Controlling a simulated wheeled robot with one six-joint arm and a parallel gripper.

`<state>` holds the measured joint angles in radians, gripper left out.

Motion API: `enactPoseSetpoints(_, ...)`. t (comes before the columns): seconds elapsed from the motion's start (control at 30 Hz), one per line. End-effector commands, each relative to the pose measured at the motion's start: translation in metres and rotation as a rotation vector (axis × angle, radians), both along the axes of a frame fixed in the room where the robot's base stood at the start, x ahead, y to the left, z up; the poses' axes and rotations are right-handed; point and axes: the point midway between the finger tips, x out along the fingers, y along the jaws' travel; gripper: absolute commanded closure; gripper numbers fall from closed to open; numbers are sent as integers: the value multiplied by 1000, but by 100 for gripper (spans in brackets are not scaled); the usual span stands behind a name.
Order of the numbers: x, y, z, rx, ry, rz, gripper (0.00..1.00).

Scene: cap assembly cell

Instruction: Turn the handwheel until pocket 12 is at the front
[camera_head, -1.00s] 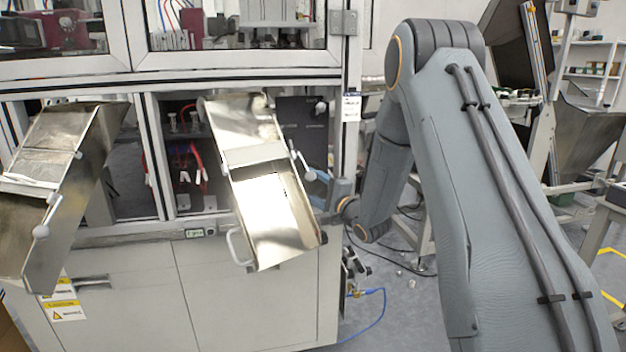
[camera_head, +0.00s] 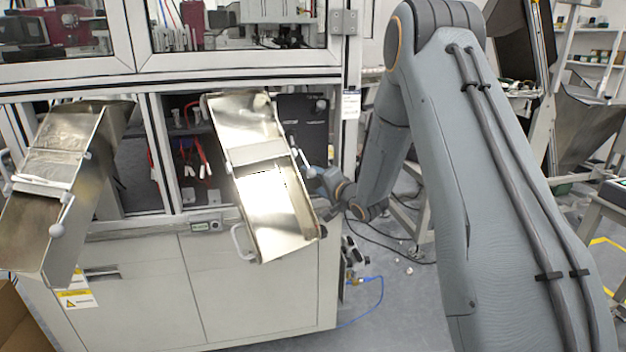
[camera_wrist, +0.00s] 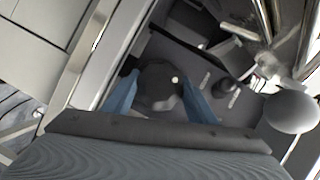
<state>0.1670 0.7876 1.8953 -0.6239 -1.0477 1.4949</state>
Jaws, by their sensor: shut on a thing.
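In the wrist view the two blue fingers of my gripper (camera_wrist: 158,92) sit on either side of a dark round handwheel (camera_wrist: 154,82). A small pale dot shows on its upper right. My gripper is shut on it. In the head view my wrist reaches in behind the right metal chute, at the machine's right side; the handwheel and fingertips are hidden there. No pocket or pocket number can be read in either view, so I cannot tell which pocket is at the front.
The right metal chute (camera_head: 262,150) stands close to the left of my wrist, with a white ball-ended lever beside it. Another metal chute (camera_head: 45,185) is further left. The machine's frame post (camera_head: 350,110) is close to my forearm. A blue hose (camera_head: 365,305) lies on the floor.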

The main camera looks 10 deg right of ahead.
Motion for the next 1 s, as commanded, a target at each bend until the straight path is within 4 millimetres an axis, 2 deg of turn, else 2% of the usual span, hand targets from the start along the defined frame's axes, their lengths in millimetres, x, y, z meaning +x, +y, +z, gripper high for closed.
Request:
enactPoseSetpoints(0.3, 0, 0, -1, -1, 2, 0, 71)
enactPoseSetpoints(0.33, 0, 0, -1, -1, 2, 0, 47)
enactPoseSetpoints(0.4, 0, 0, -1, -1, 2, 0, 41)
enactPoseSetpoints(0.73, -4, -1, 0, 0, 1, 0, 41)
enactPoseSetpoints(1.0, -40, -16, 6, 0, 2, -2, 41)
